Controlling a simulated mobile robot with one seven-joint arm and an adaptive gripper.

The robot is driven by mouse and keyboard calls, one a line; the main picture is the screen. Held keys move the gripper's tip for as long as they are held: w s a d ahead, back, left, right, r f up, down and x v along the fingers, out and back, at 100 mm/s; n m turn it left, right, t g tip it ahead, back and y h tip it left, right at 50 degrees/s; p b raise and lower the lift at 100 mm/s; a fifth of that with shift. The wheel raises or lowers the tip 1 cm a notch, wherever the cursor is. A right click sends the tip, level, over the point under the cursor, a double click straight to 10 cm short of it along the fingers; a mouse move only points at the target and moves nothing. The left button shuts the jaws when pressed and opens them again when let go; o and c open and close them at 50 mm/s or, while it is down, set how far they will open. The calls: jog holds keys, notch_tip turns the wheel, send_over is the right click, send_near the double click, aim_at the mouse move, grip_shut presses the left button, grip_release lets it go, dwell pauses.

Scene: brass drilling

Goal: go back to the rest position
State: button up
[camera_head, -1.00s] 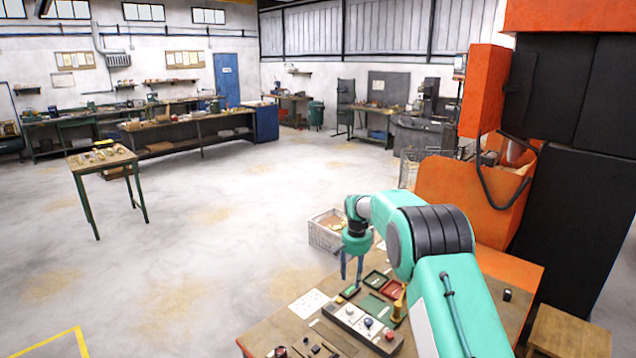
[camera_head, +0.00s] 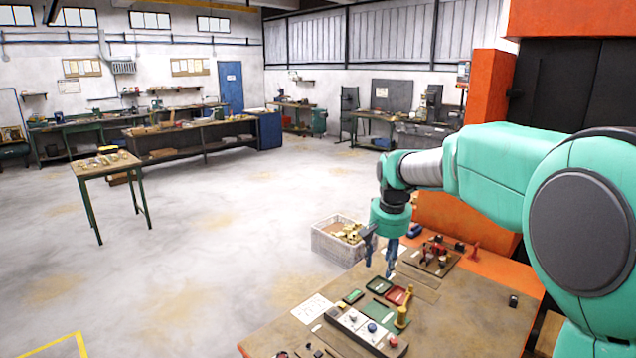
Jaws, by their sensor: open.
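My gripper (camera_head: 379,256) hangs from my teal arm at the right, pointing down above the far left part of the workbench (camera_head: 440,315). Its two dark fingers are apart, with nothing between them. Below and near it on the bench are a green tray (camera_head: 379,285) and a red tray (camera_head: 397,296). A brass piece (camera_head: 402,317) stands upright beside the red tray. A grey control box (camera_head: 366,330) with several buttons lies closer to the front.
A crate (camera_head: 331,243) with brass parts stands on the floor behind the bench. A fixture plate (camera_head: 429,259) sits at the bench's back, near the orange machine (camera_head: 453,219). A small table (camera_head: 106,165) stands far left. The floor between is clear.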

jog(key=s+d+r+n+t+b, duration=0.1)
jog(key=s+r, duration=0.1)
jog(key=s, duration=1.4)
jog(key=s+d+r+t+b, duration=0.1)
jog(key=s+d+r+b, duration=0.1)
jog(key=s, duration=1.3)
jog(key=s+f+t, duration=0.1)
jog(key=s+f, duration=0.4)
jog(key=s, duration=0.6)
jog(key=shift+s+d+n, duration=0.25)
jog(key=shift+n, duration=0.15)
jog(key=shift+w, duration=0.1)
